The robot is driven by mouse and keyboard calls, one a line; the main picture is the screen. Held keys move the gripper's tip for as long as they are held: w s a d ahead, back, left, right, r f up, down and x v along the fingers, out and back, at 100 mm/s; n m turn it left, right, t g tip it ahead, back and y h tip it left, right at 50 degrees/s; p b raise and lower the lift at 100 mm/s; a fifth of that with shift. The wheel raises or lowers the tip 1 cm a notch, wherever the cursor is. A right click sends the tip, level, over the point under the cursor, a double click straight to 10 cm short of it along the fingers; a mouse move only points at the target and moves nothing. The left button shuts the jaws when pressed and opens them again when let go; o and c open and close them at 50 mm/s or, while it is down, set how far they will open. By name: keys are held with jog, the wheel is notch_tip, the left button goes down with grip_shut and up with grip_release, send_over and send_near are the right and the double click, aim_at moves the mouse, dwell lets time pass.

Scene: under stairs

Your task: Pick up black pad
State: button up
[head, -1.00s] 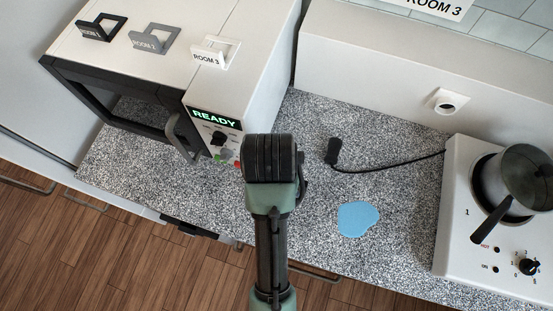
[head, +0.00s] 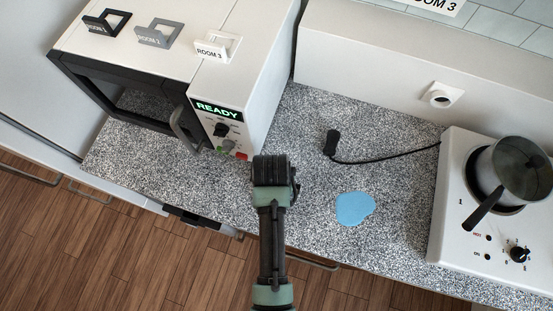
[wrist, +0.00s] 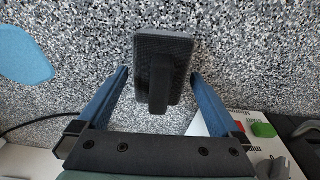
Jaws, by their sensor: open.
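The black pad (wrist: 143,78), a dark rectangular block with a raised grip bar along its middle, is on the speckled counter in the wrist view. My gripper (wrist: 158,75) is open, with one blue finger on each side of the pad's near part. A gap shows between each fingertip and the pad, and the pad's far end reaches beyond the tips. I cannot tell how high the fingers are above the counter. In the head view, my arm hides the pad and the fingers.
A blue spill (head: 355,209) lies on the counter (head: 310,225). A black plug (head: 332,143) with a cord lies near the wall. A white machine (head: 245,85) with a READY display stands left; a hotplate (head: 445,190) with a pot (head: 515,170) stands right.

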jog(key=shift+f, duration=0.3)
jog(key=shift+c, duration=0.2)
jog(key=c, duration=1.1)
jog(key=shift+r, duration=0.15)
jog(key=shift+c, duration=0.2)
notch_tip(320, 180, up, 10)
jog(key=shift+f+b, duration=0.1)
jog(key=shift+b, duration=0.45)
